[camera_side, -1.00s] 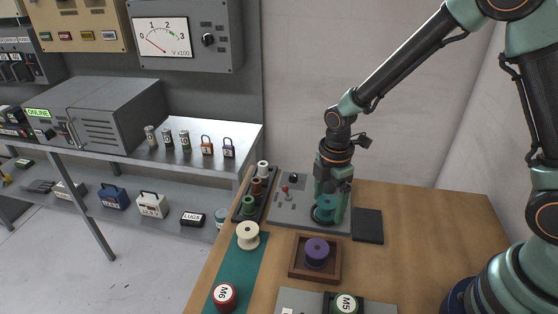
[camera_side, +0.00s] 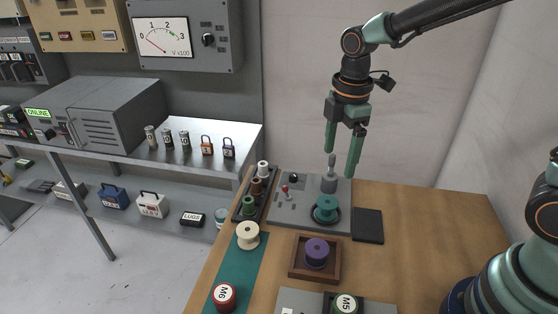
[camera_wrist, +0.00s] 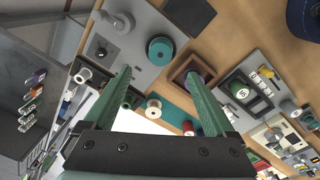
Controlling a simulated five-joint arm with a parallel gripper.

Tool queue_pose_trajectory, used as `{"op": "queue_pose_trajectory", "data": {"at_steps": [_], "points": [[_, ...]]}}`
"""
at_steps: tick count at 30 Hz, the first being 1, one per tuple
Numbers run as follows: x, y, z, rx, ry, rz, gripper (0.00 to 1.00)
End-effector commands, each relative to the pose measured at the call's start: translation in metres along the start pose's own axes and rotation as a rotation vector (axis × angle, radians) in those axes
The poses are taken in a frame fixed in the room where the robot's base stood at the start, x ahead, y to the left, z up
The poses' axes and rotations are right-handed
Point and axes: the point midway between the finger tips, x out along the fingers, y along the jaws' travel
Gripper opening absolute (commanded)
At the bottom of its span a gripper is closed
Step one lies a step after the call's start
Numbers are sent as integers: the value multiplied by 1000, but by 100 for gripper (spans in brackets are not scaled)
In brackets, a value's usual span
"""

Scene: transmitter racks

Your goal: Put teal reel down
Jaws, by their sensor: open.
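The teal reel (camera_side: 326,208) sits upright on a dark round seat on the grey panel (camera_side: 288,212) at the back of the wooden bench. It also shows in the wrist view (camera_wrist: 160,49), standing free with nothing touching it. My gripper (camera_side: 342,163) is raised above and behind the reel, pointing down. Its two green fingers are spread apart and empty. In the wrist view the fingers (camera_wrist: 160,82) frame the bench with nothing between them.
A grey post (camera_side: 329,181) stands on the panel behind the reel. A purple reel (camera_side: 316,252) sits in a wooden tray (camera_side: 297,270). A dark pad (camera_side: 368,226) lies right of the panel. A cream reel (camera_side: 248,235) and red M6 reel (camera_side: 224,296) stand on the green mat (camera_side: 233,268).

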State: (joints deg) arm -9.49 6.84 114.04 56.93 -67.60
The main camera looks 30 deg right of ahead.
Motion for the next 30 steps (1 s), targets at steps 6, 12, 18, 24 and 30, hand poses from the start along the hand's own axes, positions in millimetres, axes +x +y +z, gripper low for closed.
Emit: {"op": "queue_pose_trajectory", "data": {"at_steps": [6, 12, 18, 24, 30], "points": [[-44, -17, 28, 426, 79, 134, 90], [-72, -40, 54, 855, 199, 238, 90], [-83, -58, 72, 1181, 321, 296, 90], [-85, -65, 78, 1313, 377, 311, 90], [-85, -66, 78, 1323, 379, 310, 90]]}}
